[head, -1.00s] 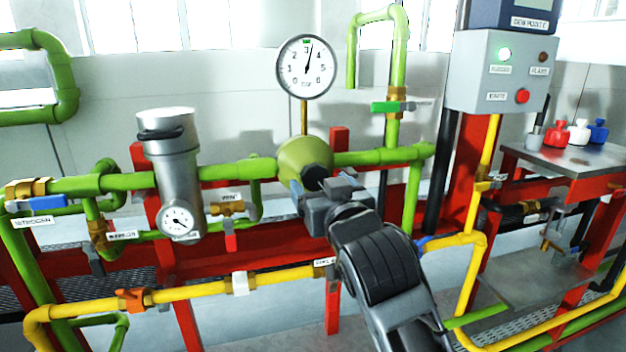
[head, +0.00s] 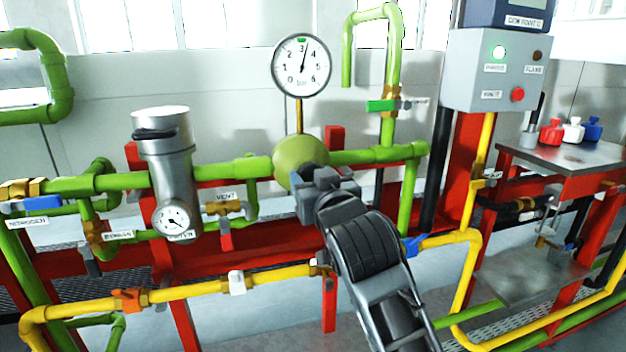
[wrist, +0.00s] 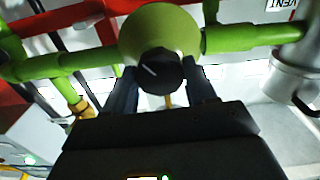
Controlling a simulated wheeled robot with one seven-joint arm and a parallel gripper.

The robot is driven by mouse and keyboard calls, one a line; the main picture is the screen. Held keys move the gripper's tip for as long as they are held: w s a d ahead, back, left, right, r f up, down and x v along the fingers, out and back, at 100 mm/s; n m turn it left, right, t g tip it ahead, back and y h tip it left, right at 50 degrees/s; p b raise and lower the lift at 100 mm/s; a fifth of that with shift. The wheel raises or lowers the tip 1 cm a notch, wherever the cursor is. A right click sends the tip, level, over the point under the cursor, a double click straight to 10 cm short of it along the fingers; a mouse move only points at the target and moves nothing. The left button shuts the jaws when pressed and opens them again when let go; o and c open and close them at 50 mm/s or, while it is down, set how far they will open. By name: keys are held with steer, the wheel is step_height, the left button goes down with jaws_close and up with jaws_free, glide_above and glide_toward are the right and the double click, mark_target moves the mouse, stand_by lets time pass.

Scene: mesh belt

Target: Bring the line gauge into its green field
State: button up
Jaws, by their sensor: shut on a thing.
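The line gauge (head: 301,66) is a round white dial marked 0 to 6 bar, on a brass stem above the green pipe. A small green field shows at its top near the 3. Its needle points up, leaning slightly right, close to that field; whether its tip lies inside is too small to tell. Below it is a round green regulator (head: 299,160) with a black knob (wrist: 160,74), which carries a white line in the wrist view. My gripper (head: 314,180) is shut on the knob, fingers on both sides; in the head view it hides most of the knob.
A silver filter (head: 166,165) with a small dial stands left of the regulator. The green pipe and yellow pipe (head: 190,292) run across red frames. A grey control box (head: 497,70) with a lit green lamp is at upper right.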

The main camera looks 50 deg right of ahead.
steer(key=shift+c, duration=1.4)
steer(key=shift+m+b, duration=0.3)
steer(key=shift+m, duration=1.8)
steer(key=o, duration=1)
steer(key=shift+o, duration=0.2)
steer(key=shift+s, duration=0.1)
steer(key=v, duration=0.7)
steer(key=shift+s+a, duration=0.25)
